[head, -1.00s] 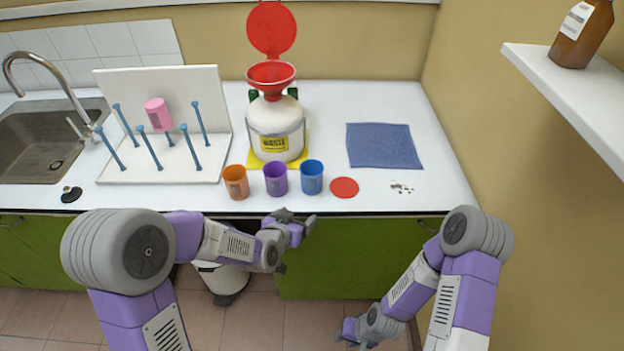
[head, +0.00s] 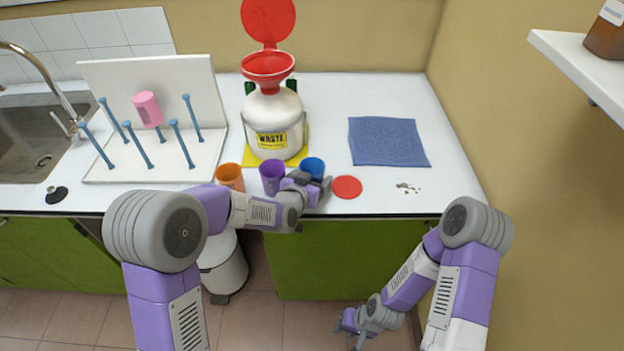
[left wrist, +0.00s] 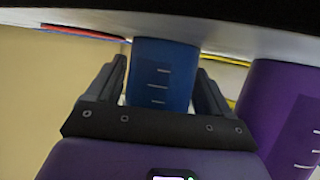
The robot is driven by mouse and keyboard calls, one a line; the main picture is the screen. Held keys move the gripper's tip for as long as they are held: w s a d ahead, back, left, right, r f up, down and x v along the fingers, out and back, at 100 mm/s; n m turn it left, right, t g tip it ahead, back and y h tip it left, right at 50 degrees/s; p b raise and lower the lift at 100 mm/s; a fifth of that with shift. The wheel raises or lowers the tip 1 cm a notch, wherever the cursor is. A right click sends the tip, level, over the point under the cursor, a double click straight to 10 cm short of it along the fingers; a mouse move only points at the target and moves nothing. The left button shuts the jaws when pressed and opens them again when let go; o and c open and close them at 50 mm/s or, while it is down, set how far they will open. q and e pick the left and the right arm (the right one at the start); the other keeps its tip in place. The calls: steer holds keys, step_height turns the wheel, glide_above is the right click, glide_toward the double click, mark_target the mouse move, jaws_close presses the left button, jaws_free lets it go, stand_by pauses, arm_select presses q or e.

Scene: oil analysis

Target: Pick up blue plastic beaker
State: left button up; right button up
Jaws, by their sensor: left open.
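The blue plastic beaker (head: 312,167) stands upright near the counter's front edge, its lower part hidden behind my left gripper in the head view. My left gripper (head: 310,184) is open at the beaker. In the left wrist view, the blue beaker (left wrist: 163,75) shows between the two fingers of the left gripper (left wrist: 163,85), with a finger on each side; whether they touch it I cannot tell. My right gripper (head: 350,330) hangs low in front of the cabinet, away from the counter; its jaw state is unclear.
A purple beaker (head: 272,177) stands close beside the blue one and also shows in the left wrist view (left wrist: 278,110). An orange beaker (head: 230,176) is further left. The waste jug (head: 273,120) stands behind. A blue cloth (head: 387,141) lies back right.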

arm_select(q)
steer(key=shift+c, duration=0.4)
steer(key=c, duration=0.7)
steer(key=shift+r, duration=0.1)
